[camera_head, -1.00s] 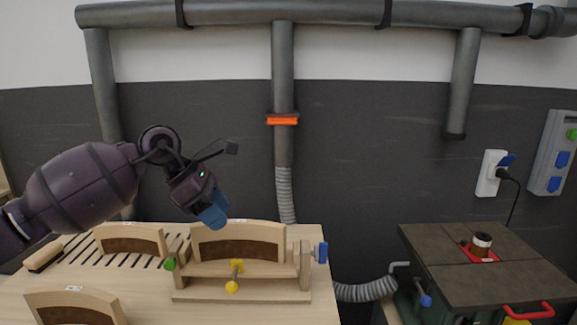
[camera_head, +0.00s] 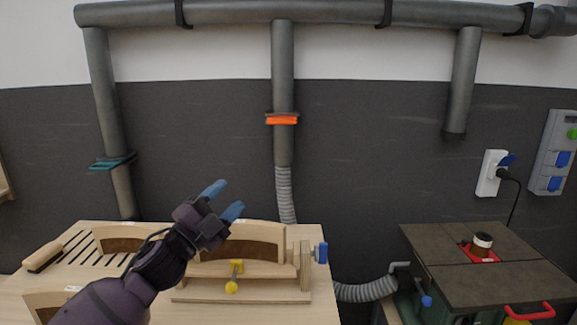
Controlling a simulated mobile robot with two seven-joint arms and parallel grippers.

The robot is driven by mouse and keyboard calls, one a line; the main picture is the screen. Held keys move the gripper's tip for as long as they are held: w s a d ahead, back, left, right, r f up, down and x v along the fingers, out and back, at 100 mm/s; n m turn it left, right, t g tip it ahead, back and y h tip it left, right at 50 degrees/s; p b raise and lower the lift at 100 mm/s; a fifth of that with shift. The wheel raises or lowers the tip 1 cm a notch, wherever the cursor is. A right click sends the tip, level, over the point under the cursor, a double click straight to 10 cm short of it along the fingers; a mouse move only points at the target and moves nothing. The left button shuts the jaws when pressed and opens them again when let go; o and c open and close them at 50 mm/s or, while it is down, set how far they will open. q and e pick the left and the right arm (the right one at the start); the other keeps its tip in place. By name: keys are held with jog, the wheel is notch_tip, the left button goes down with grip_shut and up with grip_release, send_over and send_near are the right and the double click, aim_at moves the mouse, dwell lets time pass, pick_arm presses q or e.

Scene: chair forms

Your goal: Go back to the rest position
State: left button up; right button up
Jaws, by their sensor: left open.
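My left gripper (camera_head: 224,199) is open and empty, with its two blue fingertips apart and pointing up and to the right. It is in front of the wooden jig (camera_head: 290,270) on the workbench in the head view and covers the jig's left part. A curved chair form (camera_head: 262,240) stands in the jig, partly hidden by the gripper. My left arm comes up from the bottom left edge. My right gripper is not in view.
Another chair form (camera_head: 112,236) stands at the back left of the bench, and one more (camera_head: 45,300) is partly hidden by my arm. A brush (camera_head: 43,257) lies at the left. A machine table (camera_head: 475,270) stands at the right. Grey pipes run along the wall.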

pick_arm(q)
jog(key=s+a+f+n+y, duration=0.3)
jog(key=f+n+y, duration=0.15)
jog(key=f, duration=0.35)
jog(key=s+a+f+n+g+y, duration=0.1)
jog(key=s+a+f+n+y, duration=0.15)
jog(key=f+n, duration=0.4)
jog(key=s+a+f+n+y, duration=0.3)
jog(key=a+f+n+y, duration=0.1)
jog(key=f, duration=0.5)
jog(key=s+a+f+n+g+y, duration=0.1)
jog(key=s+a+f+n+g, duration=0.1)
jog(key=s+f, duration=0.7)
jog(key=s+a+f+n+g+y, duration=0.2)
jog(key=s+a+f+n+g, duration=0.1)
jog(key=s+f, duration=0.6)
jog(key=s+n, duration=0.1)
jog(key=s, duration=0.3)
jog(key=shift+a+f+y, duration=0.15)
jog(key=shift+a+y, duration=0.15)
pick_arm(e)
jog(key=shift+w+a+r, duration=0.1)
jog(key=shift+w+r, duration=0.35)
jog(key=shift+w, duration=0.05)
pick_arm(q)
jog(key=shift+s, duration=0.1)
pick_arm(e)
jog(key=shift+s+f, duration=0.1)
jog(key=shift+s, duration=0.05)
